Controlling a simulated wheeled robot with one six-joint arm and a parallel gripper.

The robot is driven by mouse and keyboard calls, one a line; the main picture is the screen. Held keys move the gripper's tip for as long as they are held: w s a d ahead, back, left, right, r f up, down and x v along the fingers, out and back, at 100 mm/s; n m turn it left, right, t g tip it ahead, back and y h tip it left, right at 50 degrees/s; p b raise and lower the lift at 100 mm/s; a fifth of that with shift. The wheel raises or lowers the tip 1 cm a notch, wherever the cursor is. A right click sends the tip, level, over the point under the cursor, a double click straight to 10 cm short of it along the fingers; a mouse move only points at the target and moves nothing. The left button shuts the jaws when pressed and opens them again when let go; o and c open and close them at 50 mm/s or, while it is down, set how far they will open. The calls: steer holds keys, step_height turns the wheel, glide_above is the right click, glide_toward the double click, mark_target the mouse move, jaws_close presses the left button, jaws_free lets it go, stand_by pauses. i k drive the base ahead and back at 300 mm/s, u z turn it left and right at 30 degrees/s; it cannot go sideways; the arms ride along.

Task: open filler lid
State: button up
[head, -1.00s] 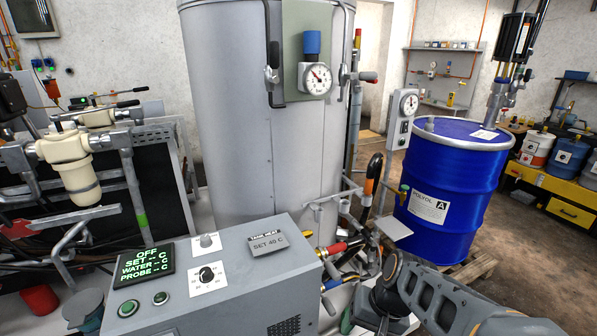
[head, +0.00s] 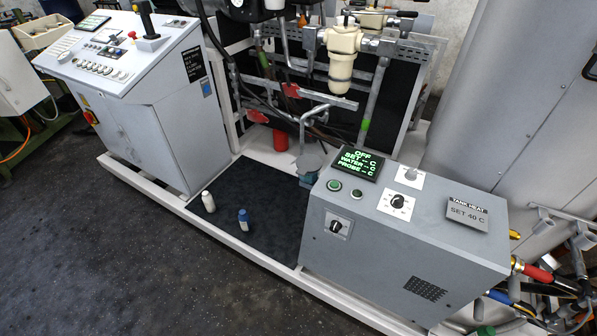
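A small grey round disc (head: 311,157), which may be the filler lid, sits behind the left end of the grey heater box (head: 400,245) in the head view. It appears to lie flat over a blue-grey body (head: 310,179), partly hidden by the box; I cannot tell whether it is shut. The heater box carries a green-lit display (head: 356,164) reading OFF, knobs and a TANK HEAT sign (head: 466,213) reading SET 40 C. My gripper and arm are not in view.
A control console (head: 140,90) stands at the left. A white bottle (head: 208,201) and a blue-topped bottle (head: 243,219) stand on a dark mat (head: 265,190). Hoses and valves crowd the right edge beside the grey tank (head: 490,110). The dark floor (head: 110,250) at front left is clear.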

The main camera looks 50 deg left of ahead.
mark_target(306, 163)
steer(key=u, duration=2)
steer(key=k, duration=0.6)
steer(key=z, duration=0.15)
steer(key=i, duration=0.8)
steer(key=u, duration=0.85)
steer(key=i, duration=0.6)
steer(key=u, duration=0.6)
